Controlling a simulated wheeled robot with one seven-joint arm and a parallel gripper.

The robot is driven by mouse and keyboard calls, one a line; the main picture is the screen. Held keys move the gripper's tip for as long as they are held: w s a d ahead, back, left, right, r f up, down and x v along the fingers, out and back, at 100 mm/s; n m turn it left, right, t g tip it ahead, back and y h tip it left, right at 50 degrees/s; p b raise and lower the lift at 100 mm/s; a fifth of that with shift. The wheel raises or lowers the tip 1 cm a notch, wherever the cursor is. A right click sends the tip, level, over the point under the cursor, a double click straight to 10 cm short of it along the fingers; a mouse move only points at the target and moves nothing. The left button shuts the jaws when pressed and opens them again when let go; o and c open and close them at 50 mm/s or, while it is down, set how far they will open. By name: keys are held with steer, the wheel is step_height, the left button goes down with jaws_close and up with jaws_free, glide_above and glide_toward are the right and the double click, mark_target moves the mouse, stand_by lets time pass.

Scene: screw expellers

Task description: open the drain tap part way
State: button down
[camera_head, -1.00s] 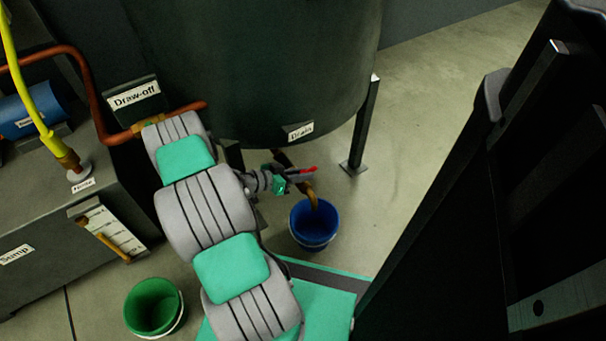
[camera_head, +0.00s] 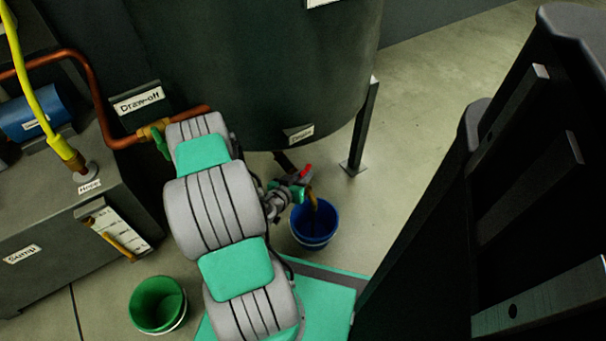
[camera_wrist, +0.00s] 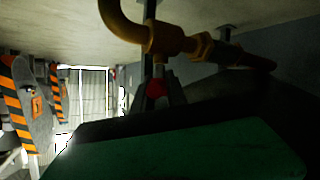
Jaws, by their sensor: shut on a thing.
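The drain tap sits under the dark tank, below the "Drain" label (camera_head: 301,133). Its red lever (camera_head: 306,170) shows at my fingertips. My gripper (camera_head: 301,178) is shut on this lever. In the wrist view, the lever's red end (camera_wrist: 155,89) shows between my dark fingers, close to the brass pipe (camera_wrist: 172,41) of the tap. The tap's brown spout (camera_head: 312,199) points down into a blue bucket (camera_head: 328,232) on the floor. The valve body is mostly hidden by my gripper, and I cannot tell whether liquid runs.
A tank leg (camera_head: 363,130) stands right of the tap. The draw-off pipe (camera_head: 122,143) with a green-handled tap (camera_head: 160,142) is close beside my arm. A green bucket (camera_head: 157,304) and the sump (camera_head: 70,229) are at left. Floor right of the leg is clear.

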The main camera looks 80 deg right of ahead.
steer(key=shift+s+n+t, duration=0.15)
steer(key=shift+n+t, duration=0.45)
steer(key=c, duration=1.5)
jaws_free()
steer(key=shift+o, duration=0.6)
